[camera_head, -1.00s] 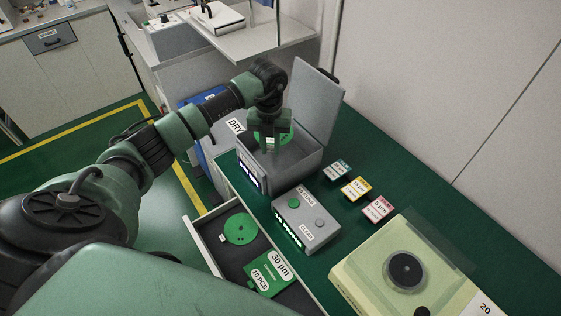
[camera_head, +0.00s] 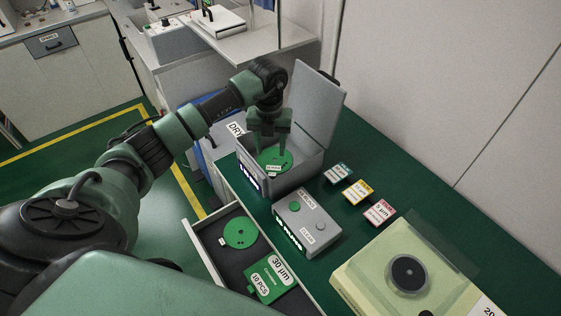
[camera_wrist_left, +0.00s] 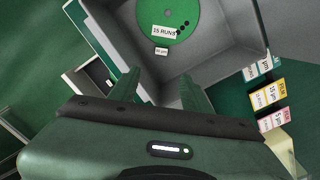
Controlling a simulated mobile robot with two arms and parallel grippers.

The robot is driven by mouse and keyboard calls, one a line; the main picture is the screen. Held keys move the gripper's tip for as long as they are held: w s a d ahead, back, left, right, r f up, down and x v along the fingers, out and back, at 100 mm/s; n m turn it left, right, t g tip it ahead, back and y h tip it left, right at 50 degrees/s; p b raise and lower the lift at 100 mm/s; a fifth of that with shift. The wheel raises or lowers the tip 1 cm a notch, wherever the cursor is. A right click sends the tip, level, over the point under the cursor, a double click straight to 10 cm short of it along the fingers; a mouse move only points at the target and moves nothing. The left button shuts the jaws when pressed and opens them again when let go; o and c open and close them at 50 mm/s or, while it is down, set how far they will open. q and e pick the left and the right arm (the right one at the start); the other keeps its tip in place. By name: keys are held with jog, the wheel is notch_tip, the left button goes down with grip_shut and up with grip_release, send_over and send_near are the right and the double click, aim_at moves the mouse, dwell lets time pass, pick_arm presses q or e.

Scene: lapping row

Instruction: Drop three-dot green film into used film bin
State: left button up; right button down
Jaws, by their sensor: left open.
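The green film disc (camera_head: 272,160), with a white label reading "15 RUNS" and a few dark dots beside it, lies inside the open grey bin (camera_head: 302,160). The film also shows in the left wrist view (camera_wrist_left: 188,12), flat within the bin (camera_wrist_left: 238,35) and apart from my fingers. My left gripper (camera_head: 268,146) is open and empty just above the film, over the bin's mouth. It also shows in the wrist view (camera_wrist_left: 160,88). The bin's lid (camera_head: 316,108) stands raised at the back right. My right gripper is not in view.
An open drawer (camera_head: 206,257) holds another green disc (camera_head: 240,232) and a green "30 µm" pack (camera_head: 271,278). A grey button box (camera_head: 306,222) stands in front of the bin. Small labelled cards (camera_head: 357,192) lie to the right, with a pale machine (camera_head: 395,285) nearer.

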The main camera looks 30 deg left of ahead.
pick_arm(q)
notch_tip(320, 180, up, 6)
jog(key=shift+b, duration=0.55)
